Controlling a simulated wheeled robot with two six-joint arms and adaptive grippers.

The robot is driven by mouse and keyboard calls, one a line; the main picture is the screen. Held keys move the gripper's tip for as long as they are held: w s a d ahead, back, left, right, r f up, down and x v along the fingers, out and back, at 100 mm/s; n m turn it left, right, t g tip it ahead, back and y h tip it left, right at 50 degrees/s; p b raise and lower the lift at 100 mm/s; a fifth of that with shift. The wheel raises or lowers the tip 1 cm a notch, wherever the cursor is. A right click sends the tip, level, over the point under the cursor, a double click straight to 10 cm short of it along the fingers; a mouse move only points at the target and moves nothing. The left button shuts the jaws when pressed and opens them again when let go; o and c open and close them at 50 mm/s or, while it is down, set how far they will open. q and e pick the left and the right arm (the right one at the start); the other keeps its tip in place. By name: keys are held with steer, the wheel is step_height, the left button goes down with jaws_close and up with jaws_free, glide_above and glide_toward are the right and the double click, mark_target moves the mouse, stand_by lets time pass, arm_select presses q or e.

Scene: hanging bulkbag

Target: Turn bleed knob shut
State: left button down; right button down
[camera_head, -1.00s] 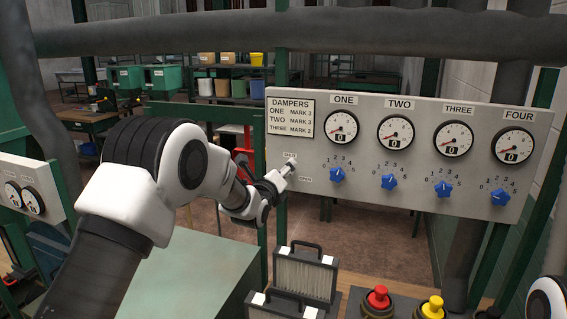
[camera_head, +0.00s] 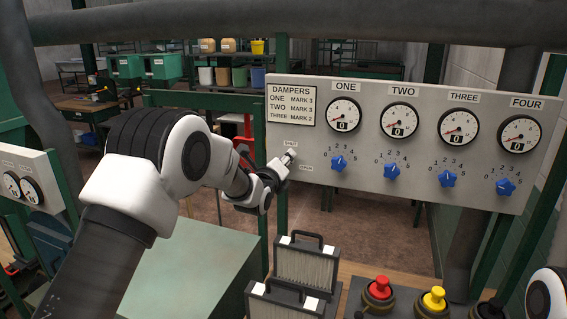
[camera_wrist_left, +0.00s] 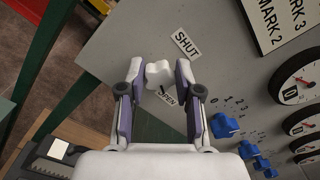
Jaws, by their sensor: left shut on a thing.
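The bleed knob (camera_wrist_left: 158,72) is a small pale lobed knob on the grey panel, seen in the left wrist view. It sits between the SHUT label (camera_wrist_left: 187,43) and the OPEN label (camera_wrist_left: 168,97). My left gripper (camera_wrist_left: 157,78) has its two purple-padded fingers on either side of the knob and is shut on it. A short dark mark shows at the knob's OPEN side; I cannot tell its exact setting. In the head view my left gripper (camera_head: 286,161) reaches the panel's left edge and mostly hides the knob. My right gripper is out of view.
The panel (camera_head: 300,185) also carries several dials and blue damper knobs (camera_head: 339,163) to the right of my left gripper. Below stand filter-like boxes (camera_head: 307,264), a red button (camera_head: 379,287) and a yellow button (camera_head: 434,299). A green post stands behind my left wrist.

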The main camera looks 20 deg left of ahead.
arm_select(q)
steer(key=shift+w+d+f+n+b, duration=0.1)
steer(key=shift+n+b, duration=3.3)
steer(key=shift+n, duration=2.35)
steer(key=shift+w+d+f+n+b, duration=0.1)
steer(key=shift+n+b, duration=3.3)
steer(key=shift+n, duration=2.35)
steer(key=c, duration=0.8)
jaws_free()
steer(key=shift+f, duration=0.15)
